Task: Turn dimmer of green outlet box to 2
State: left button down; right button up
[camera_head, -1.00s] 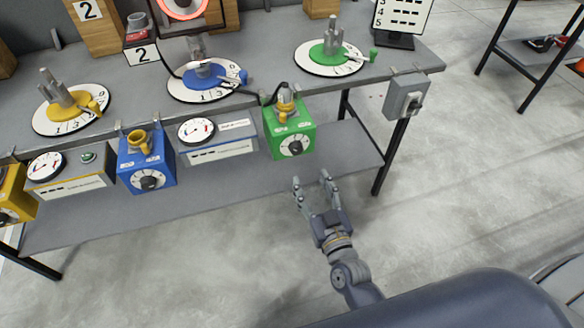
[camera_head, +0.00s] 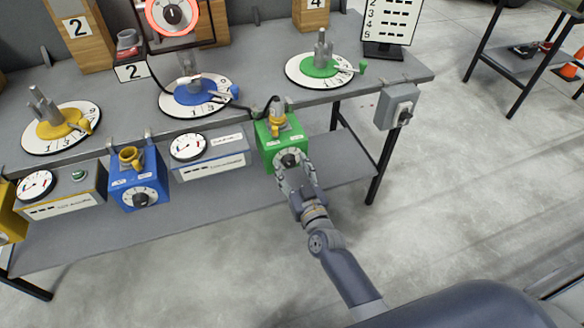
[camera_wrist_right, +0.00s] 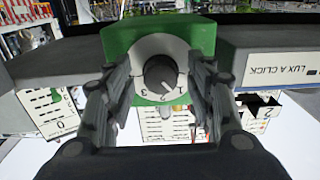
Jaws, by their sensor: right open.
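The green outlet box (camera_head: 282,138) hangs on the front edge of the workbench, with a yellow plug in its top. Its black dimmer knob (camera_head: 289,159) sits on a white dial on the front face. My right gripper (camera_head: 296,170) is at the front of the box, its fingers just below and around the dial. In the right wrist view the open fingers (camera_wrist_right: 160,88) stand on both sides of the knob (camera_wrist_right: 161,74), with a gap on each side. The dial there shows 1, 2 and 3; the knob's exact setting is hard to read. My left gripper is not visible.
A blue outlet box (camera_head: 138,180) and a meter box (camera_head: 210,152) hang left of the green one. A grey switch box (camera_head: 396,107) hangs at the bench's right end. Dials with colored hubs stand on the bench (camera_head: 262,87).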

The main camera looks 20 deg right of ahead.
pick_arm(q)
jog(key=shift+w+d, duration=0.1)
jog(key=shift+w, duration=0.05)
pick_arm(e)
jog(key=shift+c, duration=1.3)
jog(key=c, duration=0.8)
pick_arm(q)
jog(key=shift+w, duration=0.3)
pick_arm(e)
jog(key=m, duration=0.3)
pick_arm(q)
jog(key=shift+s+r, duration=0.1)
pick_arm(e)
jog(key=shift+m, duration=2.4)
jog(key=shift+r, duration=0.1)
